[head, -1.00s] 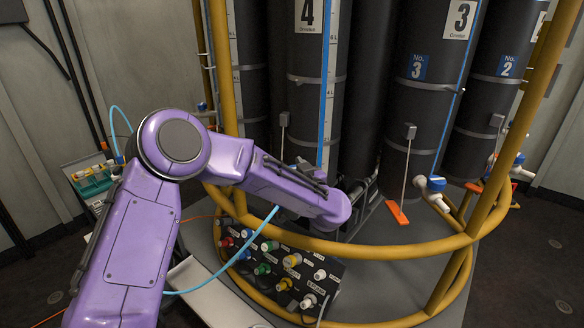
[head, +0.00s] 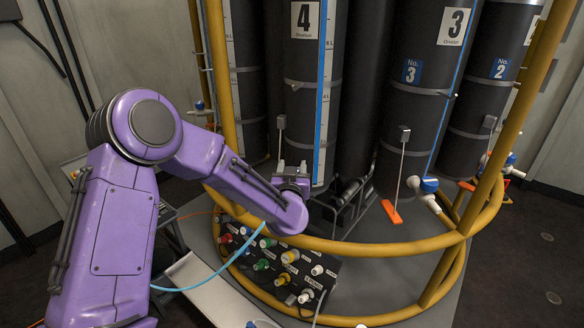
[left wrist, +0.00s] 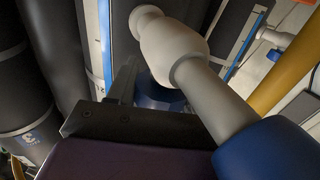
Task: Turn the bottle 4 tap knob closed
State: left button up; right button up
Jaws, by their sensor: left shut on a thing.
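Bottle 4 (head: 303,125) is a tall black cylinder with a white "4" label, standing behind the yellow rail. My left gripper (head: 292,176) is in front of its lower part in the head view. That bottle's tap is hidden there by the gripper and wrist. In the left wrist view, a white tap body (left wrist: 175,45) with a blue knob (left wrist: 158,94) shows close up. My left gripper's dark finger (left wrist: 125,118) lies against the blue knob, and the gripper is shut on it. The other finger is mostly hidden. My right gripper is not in view.
A yellow tubular rail (head: 375,245) curves around the bottles, close to my left wrist. Bottle 3 (head: 400,130) has a white and blue tap (head: 428,186) at right. A panel of coloured knobs (head: 275,262) stands below my wrist. An orange foot (head: 391,211) lies behind the rail.

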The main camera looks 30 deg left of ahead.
pick_arm(q)
jog(key=shift+h, duration=0.3)
jog(key=o, duration=1)
jog(key=shift+c, duration=0.2)
jog(key=shift+s+d, duration=0.2)
jog(key=shift+s, duration=0.1)
jog(key=b+v, duration=0.2)
jog(key=v, duration=0.7)
jog(key=shift+s+d+b, duration=0.15)
jog(key=shift+s+b, duration=0.15)
jog(key=shift+s, duration=0.1)
jog(key=shift+f, duration=0.1)
